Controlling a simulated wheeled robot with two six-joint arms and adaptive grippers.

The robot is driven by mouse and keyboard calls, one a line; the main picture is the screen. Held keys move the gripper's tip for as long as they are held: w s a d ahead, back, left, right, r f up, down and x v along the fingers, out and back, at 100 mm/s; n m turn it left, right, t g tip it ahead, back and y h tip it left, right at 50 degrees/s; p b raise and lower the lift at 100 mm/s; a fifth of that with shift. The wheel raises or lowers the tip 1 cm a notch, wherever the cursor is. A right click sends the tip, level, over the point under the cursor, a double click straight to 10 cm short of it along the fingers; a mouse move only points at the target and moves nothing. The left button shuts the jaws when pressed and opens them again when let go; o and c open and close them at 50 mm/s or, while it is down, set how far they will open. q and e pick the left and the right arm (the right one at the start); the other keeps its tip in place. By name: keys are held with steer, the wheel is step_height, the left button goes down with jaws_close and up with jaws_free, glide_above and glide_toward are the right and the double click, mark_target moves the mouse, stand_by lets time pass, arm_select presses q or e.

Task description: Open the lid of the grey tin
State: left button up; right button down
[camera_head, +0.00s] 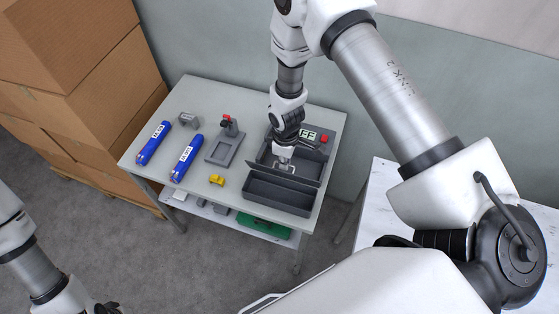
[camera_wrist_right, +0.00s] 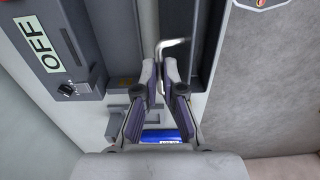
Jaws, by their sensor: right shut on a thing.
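The grey tin (camera_head: 277,208) is a dark grey rectangular box at the front right of the table, and its inside shows. A dark grey lid-like panel (camera_head: 312,176) stands raised at its back edge. My right gripper (camera_head: 284,158) is behind that panel, pointing down. In the right wrist view my right gripper (camera_wrist_right: 159,72) is shut on a pale bent metal handle (camera_wrist_right: 173,43); how it joins the lid is hard to see. Only a dark tip of my left gripper (camera_head: 106,307) shows at the bottom edge of the head view, away from the table.
A device with an OFF label (camera_head: 307,135) and red button (camera_head: 324,139) stands behind the tin. Blue cylinders (camera_head: 153,143), a yellow part (camera_head: 217,180) and a grey fixture (camera_head: 224,149) lie to the left. Cardboard boxes (camera_head: 75,70) stand left of the table (camera_head: 205,195).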

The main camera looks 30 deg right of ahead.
steer(key=shift+w+d, duration=0.2)
steer(key=shift+d, duration=0.05)
steer(key=shift+w+d+f+b, duration=0.1)
steer(key=shift+w+d+b, duration=0.2)
steer(key=shift+d+b, duration=0.1)
stand_by(0.3)
steer(key=shift+w+d+f, duration=0.2)
steer(key=shift+w+d, duration=0.2)
steer(key=shift+d, duration=0.05)
steer(key=shift+f+b, duration=0.1)
steer(key=shift+b, duration=0.25)
